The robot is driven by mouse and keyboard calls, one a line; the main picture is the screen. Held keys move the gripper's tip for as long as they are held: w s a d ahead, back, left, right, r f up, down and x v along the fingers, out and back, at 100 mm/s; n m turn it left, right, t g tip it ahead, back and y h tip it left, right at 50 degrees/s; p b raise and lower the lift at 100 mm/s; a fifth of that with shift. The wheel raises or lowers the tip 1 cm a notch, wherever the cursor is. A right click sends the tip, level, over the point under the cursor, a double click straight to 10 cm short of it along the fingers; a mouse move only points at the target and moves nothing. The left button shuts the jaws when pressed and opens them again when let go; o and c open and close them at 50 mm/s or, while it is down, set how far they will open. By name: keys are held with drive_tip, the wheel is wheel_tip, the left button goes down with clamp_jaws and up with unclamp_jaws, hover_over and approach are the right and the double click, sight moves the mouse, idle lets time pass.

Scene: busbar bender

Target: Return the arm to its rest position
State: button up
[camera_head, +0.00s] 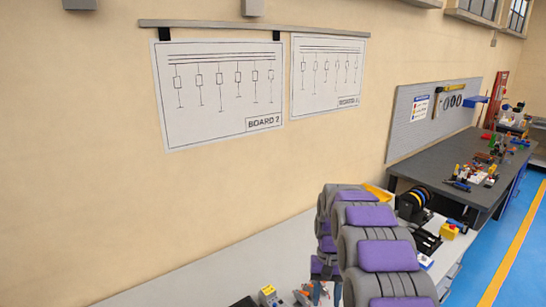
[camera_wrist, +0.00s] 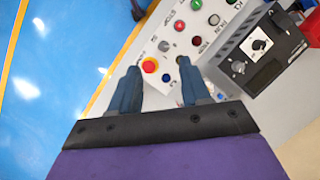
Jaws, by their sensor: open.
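My arm (camera_head: 383,250), grey with purple pads, rises at the bottom right of the head view, in front of the light workbench. My gripper (camera_wrist: 158,67) shows in the wrist view as two dark blue fingers spread apart, with nothing between them. I cannot tell whether the fingertips touch the panel. The gripper cannot be made out clearly in the head view.
A dark control box with a knob (camera_wrist: 262,45) stands right of the panel. The light bench (camera_head: 215,270) runs along the wall, with small parts at its front. A dark workbench (camera_head: 450,165) with several tools stands farther right. Blue floor (camera_wrist: 60,70) is clear on the left.

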drive_tip(key=s+r+t+b, duration=0.1)
drive_tip(key=s+r, duration=0.3)
drive_tip(key=s, duration=0.5)
drive_tip(key=s+r, duration=0.4)
drive_tip(key=s, duration=0.4)
drive_tip(key=s+f+n+t+b, duration=0.1)
drive_tip(key=s+f, duration=0.1)
drive_tip(key=s, duration=1.8)
drive_tip(key=shift+a+f+h+b, duration=0.15)
drive_tip(key=shift+a+h+b, duration=0.15)
drive_tip(key=shift+a+b, duration=0.1)
